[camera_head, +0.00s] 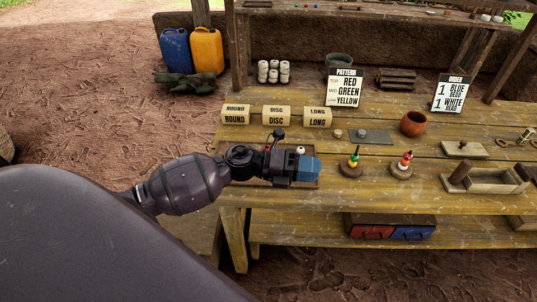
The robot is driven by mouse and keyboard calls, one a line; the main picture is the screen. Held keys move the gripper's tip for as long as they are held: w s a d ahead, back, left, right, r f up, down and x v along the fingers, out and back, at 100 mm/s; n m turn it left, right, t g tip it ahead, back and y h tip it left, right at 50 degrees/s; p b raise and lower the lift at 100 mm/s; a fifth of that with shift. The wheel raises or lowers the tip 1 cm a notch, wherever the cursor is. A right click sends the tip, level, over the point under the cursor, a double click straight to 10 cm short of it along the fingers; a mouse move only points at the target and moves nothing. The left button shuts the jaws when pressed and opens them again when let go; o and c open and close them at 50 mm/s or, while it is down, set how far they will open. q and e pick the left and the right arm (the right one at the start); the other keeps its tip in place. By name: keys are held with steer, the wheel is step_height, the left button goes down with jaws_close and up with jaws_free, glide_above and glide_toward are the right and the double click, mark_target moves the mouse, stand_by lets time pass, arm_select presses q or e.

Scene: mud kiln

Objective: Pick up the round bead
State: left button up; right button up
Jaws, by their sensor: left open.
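My left gripper (308,170) reaches in from the left over the front left of the wooden table (420,193). Its blue-tipped jaws are open. A wooden tray (314,183) lies under and around it, mostly hidden. A small whitish bead-like object (300,150) shows just behind the gripper; its lower part is hidden. I cannot tell for sure whether it is the round bead. No bead can be made out between the jaws. A box labelled ROUND (236,115) stands further back at the left. My right gripper is not in view.
Boxes labelled DISC (276,117) and LONG (317,117) stand beside the ROUND box. Two bead stacks on round bases, left (352,169) and right (402,171), stand right of the gripper. A grey mat (372,137) and clay pot (413,123) lie behind them.

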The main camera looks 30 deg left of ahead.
arm_select(q)
step_height(320, 180, down, 3)
steer(key=w+a+m+g+y+b, duration=0.2)
steer(key=m+g, duration=0.3)
steer(key=m, duration=0.2)
steer(key=m+g+y+b, duration=0.25)
steer(key=m+y, duration=0.45)
steer(key=y, duration=0.6)
glide_toward(267, 147)
steer(key=f, duration=0.1)
steer(key=f+b, duration=0.1)
steer(key=f, duration=0.2)
steer(key=shift+s+d, duration=0.25)
steer(key=shift+s, duration=0.05)
steer(key=shift+f, duration=0.35)
steer(key=f, duration=0.3)
steer(key=f+b, duration=0.1)
steer(key=shift+w+d+f, duration=0.25)
steer(key=shift+f, duration=0.1)
steer(key=shift+r, duration=0.1)
steer(key=c, duration=0.7)
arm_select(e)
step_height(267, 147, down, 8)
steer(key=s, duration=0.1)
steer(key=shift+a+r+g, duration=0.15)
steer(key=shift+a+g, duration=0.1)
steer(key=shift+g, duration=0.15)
